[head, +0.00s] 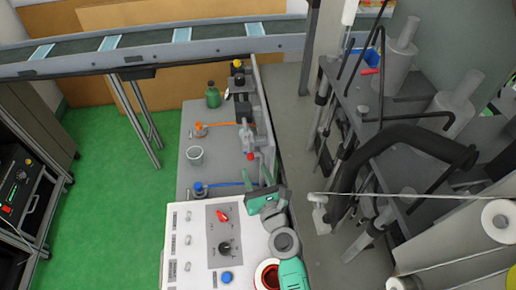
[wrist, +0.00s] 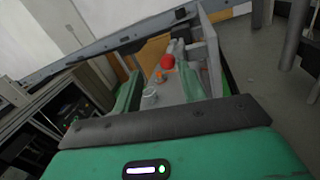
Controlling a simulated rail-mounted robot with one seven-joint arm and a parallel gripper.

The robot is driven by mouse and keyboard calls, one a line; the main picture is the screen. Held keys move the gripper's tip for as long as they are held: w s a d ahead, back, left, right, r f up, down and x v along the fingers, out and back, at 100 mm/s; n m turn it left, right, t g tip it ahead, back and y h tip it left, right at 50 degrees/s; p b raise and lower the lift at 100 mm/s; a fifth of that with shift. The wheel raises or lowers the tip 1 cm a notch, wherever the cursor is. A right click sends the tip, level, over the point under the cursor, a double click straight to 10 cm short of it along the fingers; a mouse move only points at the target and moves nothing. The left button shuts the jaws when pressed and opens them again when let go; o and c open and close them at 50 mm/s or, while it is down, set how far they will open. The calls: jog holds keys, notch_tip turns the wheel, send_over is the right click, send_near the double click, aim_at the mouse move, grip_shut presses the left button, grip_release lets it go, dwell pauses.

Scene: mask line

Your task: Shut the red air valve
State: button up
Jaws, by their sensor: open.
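A red round knob (head: 250,156), which looks like the red air valve, sits at the right side of the grey bench top, below a clear-grey fitting. In the wrist view the red knob (wrist: 168,62) shows ahead, between the fingers. My gripper (head: 258,172) is green and open, its fingertips just short of the knob in the head view. In the wrist view my gripper (wrist: 166,78) has nothing between its fingers that I can see it touching. The knob's stem and exact setting cannot be made out.
A valve with an orange hose (head: 200,128), one with a blue hose (head: 199,188), a grey cup (head: 195,155) and a green bottle (head: 213,95) stand on the bench. A white control panel (head: 183,272) carries a red switch (head: 222,215). Machinery (head: 390,150) crowds the right.

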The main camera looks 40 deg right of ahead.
aim_at(250, 157)
jog(key=shift+m, duration=0.5)
jog(key=x, duration=0.2)
jog(key=f+b+x, duration=0.1)
jog(key=x, duration=0.2)
jog(key=b+x, duration=0.1)
jog(key=x, duration=0.1)
jog(key=shift+w+d+f, duration=0.1)
jog(key=shift+d+f, duration=0.05)
jog(key=shift+d, duration=0.35)
jog(key=shift+c, duration=0.2)
grip_shut()
